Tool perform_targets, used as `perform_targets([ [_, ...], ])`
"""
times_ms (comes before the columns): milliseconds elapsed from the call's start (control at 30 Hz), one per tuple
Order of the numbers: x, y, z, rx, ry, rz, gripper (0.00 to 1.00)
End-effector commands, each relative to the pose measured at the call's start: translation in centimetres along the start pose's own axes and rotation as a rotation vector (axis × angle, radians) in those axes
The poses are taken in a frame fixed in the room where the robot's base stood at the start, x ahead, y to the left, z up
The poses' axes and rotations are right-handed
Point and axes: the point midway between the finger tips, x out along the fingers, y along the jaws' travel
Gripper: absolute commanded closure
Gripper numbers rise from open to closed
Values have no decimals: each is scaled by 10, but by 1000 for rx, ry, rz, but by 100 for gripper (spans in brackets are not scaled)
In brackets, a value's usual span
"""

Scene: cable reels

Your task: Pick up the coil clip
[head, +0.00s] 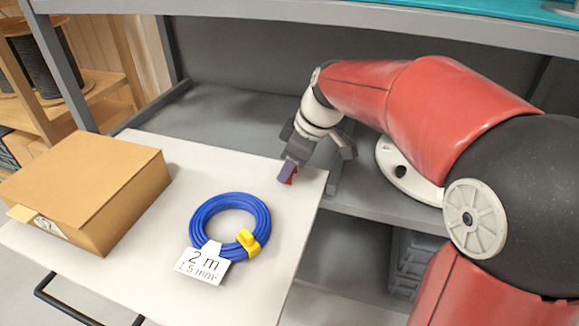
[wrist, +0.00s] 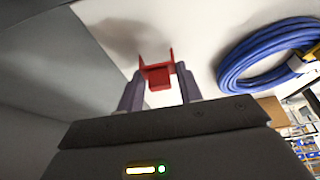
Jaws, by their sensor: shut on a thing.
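A small red clip (wrist: 157,72) with upright prongs is between the two fingers of my gripper (wrist: 158,90) in the wrist view. My gripper (head: 288,174) is shut on it. In the head view only a bit of the red clip (head: 293,180) shows beside the finger, close to the white tabletop's far right corner. I cannot tell whether it touches the surface. A blue cable coil (head: 205,217) lies in front of the gripper, with a yellow clip (head: 249,240) around its right side. The coil also shows in the wrist view (wrist: 236,72).
The white tabletop (head: 165,275) carries a cardboard box (head: 85,185) at the left and a white label (head: 203,265) by the coil. A grey shelf (head: 235,115) is behind, with a beam above. A grey crate (head: 410,258) stands below right.

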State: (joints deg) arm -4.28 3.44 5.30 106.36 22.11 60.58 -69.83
Motion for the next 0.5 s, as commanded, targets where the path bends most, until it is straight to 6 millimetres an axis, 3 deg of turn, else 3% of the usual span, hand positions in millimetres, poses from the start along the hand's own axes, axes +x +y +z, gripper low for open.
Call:
perform_targets([
  [233,-31,0,-12,-1,1,4,84],
  [500,-53,0,55,8,0,4,84],
])
